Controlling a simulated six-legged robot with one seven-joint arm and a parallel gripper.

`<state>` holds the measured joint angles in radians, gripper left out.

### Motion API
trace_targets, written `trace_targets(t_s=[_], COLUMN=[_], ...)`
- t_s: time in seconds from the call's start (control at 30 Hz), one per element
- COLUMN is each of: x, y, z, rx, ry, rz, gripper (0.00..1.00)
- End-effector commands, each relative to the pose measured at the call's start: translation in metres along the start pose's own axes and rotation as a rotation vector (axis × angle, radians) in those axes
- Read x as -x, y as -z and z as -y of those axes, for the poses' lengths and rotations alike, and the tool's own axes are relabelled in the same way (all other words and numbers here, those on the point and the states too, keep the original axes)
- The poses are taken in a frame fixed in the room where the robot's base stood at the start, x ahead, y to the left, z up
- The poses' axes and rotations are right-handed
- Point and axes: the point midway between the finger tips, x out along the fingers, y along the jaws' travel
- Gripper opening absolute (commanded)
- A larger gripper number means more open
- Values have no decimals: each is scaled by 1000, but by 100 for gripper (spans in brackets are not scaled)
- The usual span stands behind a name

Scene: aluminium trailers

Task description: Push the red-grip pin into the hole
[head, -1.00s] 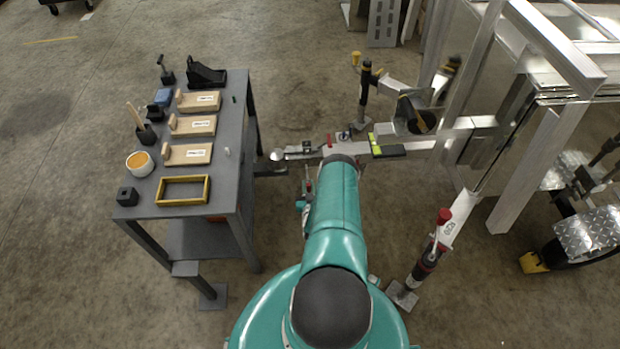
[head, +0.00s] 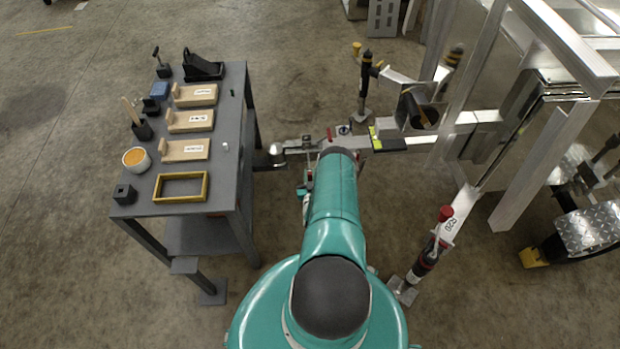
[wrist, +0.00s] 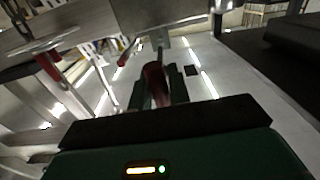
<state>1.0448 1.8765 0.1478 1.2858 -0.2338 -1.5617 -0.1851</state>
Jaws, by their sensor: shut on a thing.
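The red-grip pin (wrist: 154,82) shows its dark red grip in the wrist view, standing up just beyond the dark jaw pads. My gripper (wrist: 158,108) is shut on it; the jaws' contact with it is partly hidden. In the head view my gripper (head: 304,190) is mostly hidden beside my teal arm, just below the trailer's drawbar (head: 359,143). The hole cannot be made out in either view. A metal plate (wrist: 170,14) hangs above the pin in the wrist view.
A grey workbench (head: 226,165) with wooden boards, a yellow frame (head: 181,187) and a cup (head: 136,160) stands left. A red-topped jack (head: 428,252) stands right of my arm. The aluminium trailer frame (head: 540,150) fills the right.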

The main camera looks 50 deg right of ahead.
Motion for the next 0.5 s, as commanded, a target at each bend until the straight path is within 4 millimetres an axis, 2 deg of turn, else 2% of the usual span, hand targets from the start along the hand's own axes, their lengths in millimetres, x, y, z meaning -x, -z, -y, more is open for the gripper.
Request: trace_targets(t_s=[0.3,0.5], x=[-29,-39], y=[0,0], z=[1,0], rx=[2,0], ry=[1,0], rz=[-1,-1], gripper=[0,0])
